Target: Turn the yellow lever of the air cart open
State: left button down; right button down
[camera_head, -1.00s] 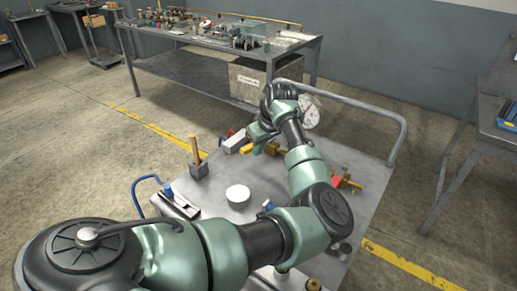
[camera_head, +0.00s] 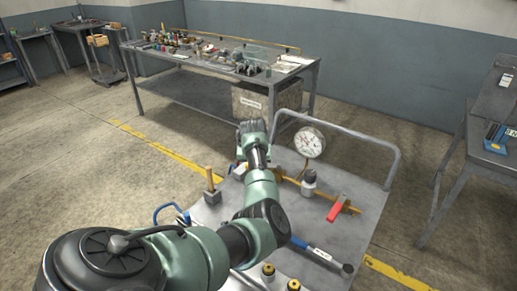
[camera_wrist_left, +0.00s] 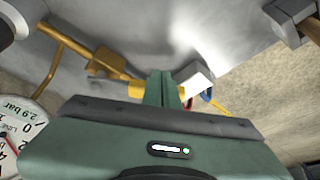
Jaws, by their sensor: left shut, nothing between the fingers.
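The air cart (camera_head: 372,185) is a grey flat top with a tube rail, standing in front of me. Yellow piping (camera_head: 288,180) runs across it, past a round pressure gauge (camera_head: 309,142) and a red handle (camera_head: 340,208). My left gripper (camera_head: 250,128) is over the cart's far left part, and its arm hides the piping there. In the left wrist view the shut, empty fingers (camera_wrist_left: 161,88) show beside a yellow fitting (camera_wrist_left: 112,64). Yellow parts lie close to the fingertips; I cannot tell which is the yellow lever, or whether they touch. The gauge dial (camera_wrist_left: 18,138) is at left there.
A wooden-handled tool (camera_head: 210,186) stands at the cart's left. A blue-handled tool (camera_head: 320,252) lies near the front. A workbench full of small items (camera_head: 220,55) is behind, with a grey box (camera_head: 258,98) below. Another bench (camera_head: 490,125) is at right.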

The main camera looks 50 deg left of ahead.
pick_arm(q)
jog(key=shift+w+a+r+m, duration=0.1)
jog(key=shift+a+r+m, duration=0.05)
jog(key=shift+a+m, duration=0.45)
jog(key=shift+w+a+m+t+h, duration=0.35)
jog(key=shift+a+m, duration=0.2)
jog(key=shift+m, duration=0.25)
jog(key=shift+w+a+f+m+h+b, duration=0.25)
jog(key=shift+w+a+m+h+b, duration=0.3)
jog(key=shift+m, duration=0.55)
jog(key=shift+w+a+m+t+b, duration=0.25)
jog(key=shift+w+a+m+b, duration=0.05)
jog(key=shift+w+m+b, duration=0.35)
jog(key=shift+w+a+r+m+h, duration=0.1)
jog(key=shift+w+m+h, duration=0.05)
jog(key=shift+m+h, duration=0.15)
